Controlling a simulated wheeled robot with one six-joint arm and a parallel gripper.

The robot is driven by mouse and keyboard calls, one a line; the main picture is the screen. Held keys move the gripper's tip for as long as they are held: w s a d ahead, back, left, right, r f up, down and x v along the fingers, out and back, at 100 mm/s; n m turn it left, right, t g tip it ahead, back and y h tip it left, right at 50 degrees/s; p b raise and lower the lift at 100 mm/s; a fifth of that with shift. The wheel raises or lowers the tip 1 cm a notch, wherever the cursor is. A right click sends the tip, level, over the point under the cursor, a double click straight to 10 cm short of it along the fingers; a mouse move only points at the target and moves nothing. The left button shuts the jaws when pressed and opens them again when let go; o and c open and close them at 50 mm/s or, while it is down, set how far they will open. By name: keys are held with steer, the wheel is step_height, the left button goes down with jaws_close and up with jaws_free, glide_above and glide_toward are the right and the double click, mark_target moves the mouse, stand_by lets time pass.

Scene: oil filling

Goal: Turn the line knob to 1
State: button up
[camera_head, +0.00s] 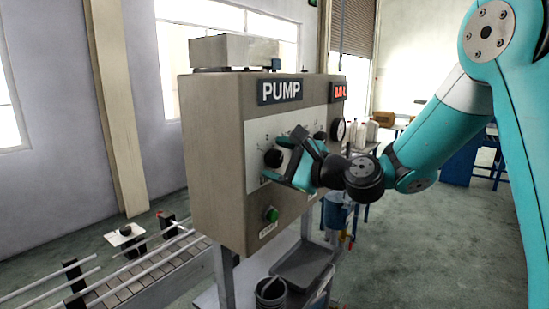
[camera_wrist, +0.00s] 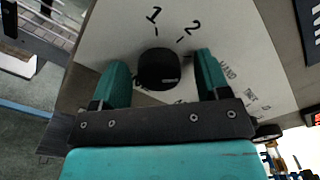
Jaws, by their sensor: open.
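The line knob is a round black knob (camera_wrist: 158,68) on a pale label plate, with "1" (camera_wrist: 153,15) and "2" (camera_wrist: 192,27) printed beyond it in the wrist view. A small light mark shows on its lower right rim; I cannot tell for sure which number it selects. In the head view the knob (camera_head: 272,158) is on the front of the beige pump box (camera_head: 215,150). My gripper (camera_wrist: 161,60) is open, with one teal finger on each side of the knob and visible gaps between. In the head view my gripper (camera_head: 284,168) partly covers the plate.
A green button (camera_head: 271,214) sits below the knob. A roller conveyor (camera_head: 135,280) lies lower left. A dark bucket (camera_head: 270,290) stands below the box.

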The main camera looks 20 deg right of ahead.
steer(key=shift+a, duration=0.1)
steer(key=shift+c, duration=0.4)
steer(key=c, duration=0.8)
steer(key=shift+c, duration=0.2)
steer(key=shift+f+n+b, duration=0.15)
steer(key=shift+n+b, duration=0.25)
steer(key=shift+b, duration=0.05)
steer(key=n+b, duration=0.1)
steer(key=b, duration=0.1)
steer(key=n+b, duration=0.1)
steer(key=n, duration=0.1)
steer(key=shift+f+n+b, duration=0.2)
steer(key=shift+n+b, duration=0.1)
steer(key=shift+b, duration=0.1)
steer(key=n+b, duration=0.5)
steer(key=b, duration=0.1)
steer(key=shift+f, duration=0.1)
steer(key=n+b, duration=0.5)
steer(key=b, duration=0.2)
steer(key=shift+n, duration=0.3)
steer(key=n+b, duration=0.3)
steer(key=shift+r, duration=0.2)
